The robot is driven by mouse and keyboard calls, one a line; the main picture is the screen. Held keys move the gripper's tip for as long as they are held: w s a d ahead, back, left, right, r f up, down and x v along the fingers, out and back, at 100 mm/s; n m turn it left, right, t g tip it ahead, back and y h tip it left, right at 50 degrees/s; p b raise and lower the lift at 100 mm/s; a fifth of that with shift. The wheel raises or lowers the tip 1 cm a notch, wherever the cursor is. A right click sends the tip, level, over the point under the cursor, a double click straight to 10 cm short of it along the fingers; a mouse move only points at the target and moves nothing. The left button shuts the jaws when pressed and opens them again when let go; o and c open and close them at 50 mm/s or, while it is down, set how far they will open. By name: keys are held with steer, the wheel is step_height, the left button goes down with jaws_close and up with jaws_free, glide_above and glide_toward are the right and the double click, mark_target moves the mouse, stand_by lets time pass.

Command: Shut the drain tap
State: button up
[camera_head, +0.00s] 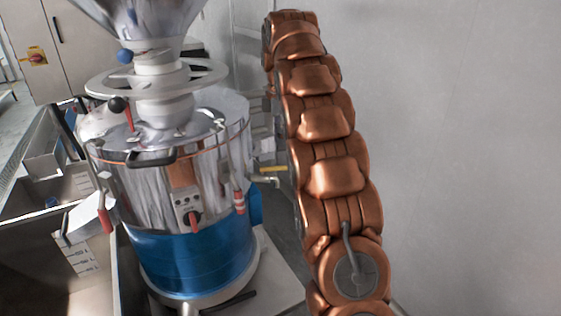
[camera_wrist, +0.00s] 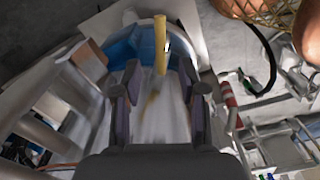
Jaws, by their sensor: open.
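The drain tap (camera_head: 265,180) sticks out from the right side of the metal grinder drum, low on its wall. Its yellow lever (camera_head: 272,169) lies roughly level and points right, toward my arm. In the wrist view the yellow lever (camera_wrist: 160,45) stands upright in the picture, just beyond my fingertips and in line with the gap between them. My gripper (camera_wrist: 160,84) is open, with one finger on each side of the gap and nothing clearly held. In the head view my gripper is hidden behind my copper-coloured arm.
The grinder (camera_head: 190,255) has a blue base and a control box with a red knob (camera_head: 194,218). A red-handled clamp (camera_head: 239,200) hangs near the tap. Metal bins (camera_head: 50,250) stand on the left. A plain wall (camera_head: 470,150) is on the right.

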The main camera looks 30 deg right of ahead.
mark_target(276, 168)
steer(key=shift+f+p, duration=0.95)
steer(key=shift+f, duration=2.85)
jaws_close()
